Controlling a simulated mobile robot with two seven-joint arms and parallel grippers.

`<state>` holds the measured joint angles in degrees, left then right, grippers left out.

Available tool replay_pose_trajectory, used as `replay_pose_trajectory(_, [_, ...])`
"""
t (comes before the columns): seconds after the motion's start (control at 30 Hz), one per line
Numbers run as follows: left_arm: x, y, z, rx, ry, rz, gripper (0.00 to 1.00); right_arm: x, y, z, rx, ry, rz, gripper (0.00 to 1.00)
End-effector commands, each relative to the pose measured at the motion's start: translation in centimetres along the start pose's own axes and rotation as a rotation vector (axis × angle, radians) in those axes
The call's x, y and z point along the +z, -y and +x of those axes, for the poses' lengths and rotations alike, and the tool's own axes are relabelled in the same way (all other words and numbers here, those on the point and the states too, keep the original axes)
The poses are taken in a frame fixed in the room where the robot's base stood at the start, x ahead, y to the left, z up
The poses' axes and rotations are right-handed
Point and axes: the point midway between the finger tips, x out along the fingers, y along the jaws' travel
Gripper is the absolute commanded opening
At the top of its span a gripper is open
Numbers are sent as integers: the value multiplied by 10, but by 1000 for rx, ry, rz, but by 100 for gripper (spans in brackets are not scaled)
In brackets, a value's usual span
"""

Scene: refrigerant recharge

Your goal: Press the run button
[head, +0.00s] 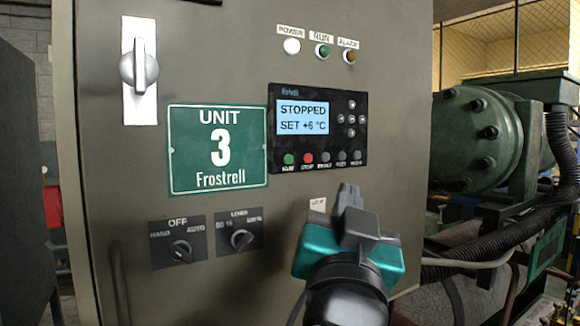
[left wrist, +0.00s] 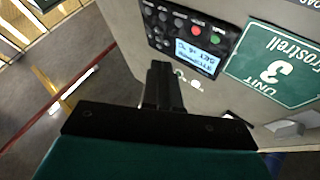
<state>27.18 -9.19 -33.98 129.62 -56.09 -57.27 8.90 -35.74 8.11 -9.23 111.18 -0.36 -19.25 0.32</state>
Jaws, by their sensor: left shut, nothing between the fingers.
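The controller (head: 318,132) is a black panel on the cabinet front, and its blue display (head: 303,117) reads STOPPED, SET +6 °C. The run button (head: 289,158) is the small green one at the left end of the row below the display. A red stop button (head: 308,158) is right of it. My left gripper (head: 349,188) is shut and empty, below and right of the button row, apart from the buttons. In the left wrist view the panel is upside down, with the green button (left wrist: 215,38) beyond my fingertips (left wrist: 160,68). My right gripper is not in view.
Above the controller are POWER (head: 291,46), RUN (head: 322,50) and ALARM (head: 349,56) lamps. A green Unit 3 sign (head: 217,180) is to the left, with two rotary switches (head: 181,252) (head: 241,239) below. A green compressor (head: 480,140) and hoses stand right of the cabinet.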

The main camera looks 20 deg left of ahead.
Motion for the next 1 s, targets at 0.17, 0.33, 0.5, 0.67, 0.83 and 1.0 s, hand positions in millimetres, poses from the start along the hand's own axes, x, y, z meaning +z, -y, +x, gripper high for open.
replay_pose_trajectory(0.17, [-33,16,-3,-62,-51,-31,0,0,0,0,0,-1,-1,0])
replay_pose_trajectory(0.33, [-39,19,-4,-74,-60,-37,0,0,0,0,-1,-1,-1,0])
replay_pose_trajectory(0.5, [-38,19,-4,-73,-59,-36,0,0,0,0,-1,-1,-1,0])
replay_pose_trajectory(0.67, [-37,20,-2,-73,-58,-34,0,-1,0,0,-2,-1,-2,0])
replay_pose_trajectory(0.83, [-30,29,9,-74,-58,-30,0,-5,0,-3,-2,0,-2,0])
replay_pose_trajectory(1.0, [-19,43,26,-75,-58,-29,0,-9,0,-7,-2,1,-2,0])
